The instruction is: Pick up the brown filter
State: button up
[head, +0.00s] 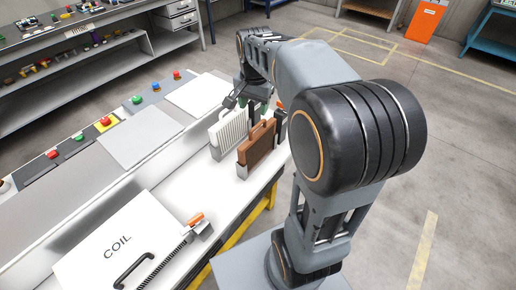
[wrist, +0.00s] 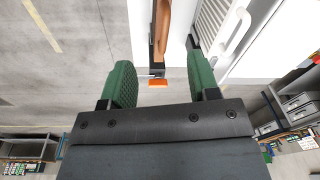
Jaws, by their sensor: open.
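The brown filter (head: 256,145) stands upright on the white bench top, a flat panel with a handle on top. In the wrist view its brown edge (wrist: 163,30) comes down from the top, between the finger lines. My gripper (head: 254,109) is at the far end of the filter, partly hidden behind it and my arm. In the wrist view my gripper (wrist: 159,62) has its two green fingers wide apart with nothing clasped. An orange tab (wrist: 158,83) on a dark bracket lies between them. I cannot tell the exact height gap.
A white ribbed filter (head: 225,128) stands close beside the brown one; its handle also shows in the wrist view (wrist: 236,30). A white COIL panel (head: 118,245) and an orange-topped part (head: 197,222) lie nearer on the bench. Coloured buttons line the back. Open floor lies right.

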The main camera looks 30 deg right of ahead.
aim_at(258, 124)
jog(key=w+d+m, duration=0.1)
jog(key=w+d+f+m, duration=0.1)
jog(key=w+f+g, duration=0.1)
jog(key=shift+w+d+f+m, duration=0.2)
jog(key=shift+w+d+m, duration=0.05)
jog(key=shift+d+m, duration=0.15)
notch_tip(258, 124, down, 8)
jog(key=shift+w+d+r, duration=0.15)
jog(key=shift+r, duration=0.1)
jog(key=shift+f+p, duration=0.6)
jog(key=shift+f, duration=2.35)
grip_shut()
